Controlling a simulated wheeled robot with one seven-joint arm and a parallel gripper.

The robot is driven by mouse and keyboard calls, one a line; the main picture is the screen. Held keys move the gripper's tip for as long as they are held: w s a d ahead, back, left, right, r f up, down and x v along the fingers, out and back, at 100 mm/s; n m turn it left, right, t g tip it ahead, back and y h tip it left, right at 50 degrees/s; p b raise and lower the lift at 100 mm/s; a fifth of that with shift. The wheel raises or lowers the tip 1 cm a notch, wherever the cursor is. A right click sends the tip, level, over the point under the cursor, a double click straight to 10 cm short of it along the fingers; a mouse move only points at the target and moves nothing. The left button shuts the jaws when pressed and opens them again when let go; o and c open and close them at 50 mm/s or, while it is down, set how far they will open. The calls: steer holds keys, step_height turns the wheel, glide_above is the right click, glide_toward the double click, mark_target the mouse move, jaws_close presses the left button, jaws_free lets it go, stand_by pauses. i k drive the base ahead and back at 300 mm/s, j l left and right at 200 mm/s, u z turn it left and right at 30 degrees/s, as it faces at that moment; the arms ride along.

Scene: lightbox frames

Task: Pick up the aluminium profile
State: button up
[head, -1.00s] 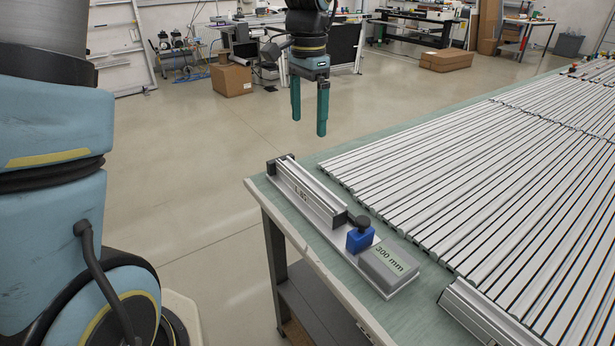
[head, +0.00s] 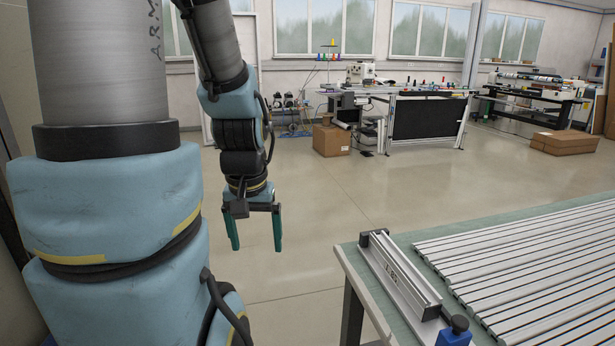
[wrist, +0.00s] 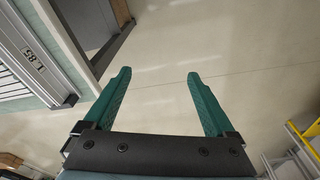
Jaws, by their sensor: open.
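A short aluminium profile (head: 398,270) lies in a fixture with a dark end stop and a blue clamp (head: 455,333), along the left edge of the green-topped table (head: 352,256). Several long aluminium profiles (head: 535,262) lie side by side to its right. My gripper (head: 256,250) hangs open and empty over the floor, left of the table and apart from it. In the wrist view my gripper (wrist: 159,73) has only bare floor between its fingers. The fixture, with a marking "L 85" (wrist: 34,60), shows at the upper left there.
Cardboard boxes stand on the floor behind, one (head: 331,140) near a workbench (head: 425,110) and another (head: 564,143) farther right. The floor (head: 310,205) between my gripper and the table is clear. A yellow-and-grey frame (wrist: 308,140) shows at the lower right of the wrist view.

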mark_target(418, 293)
steer(key=i+j, duration=0.55)
steer(key=i, duration=0.15)
steer(key=i+j+z, duration=0.15)
steer(key=z, duration=0.25)
steer(key=i+j+z, duration=0.15)
steer(key=z, duration=0.25)
steer(key=i+j+z, duration=0.1)
steer(key=j+z, duration=0.3)
steer(key=l, duration=0.1)
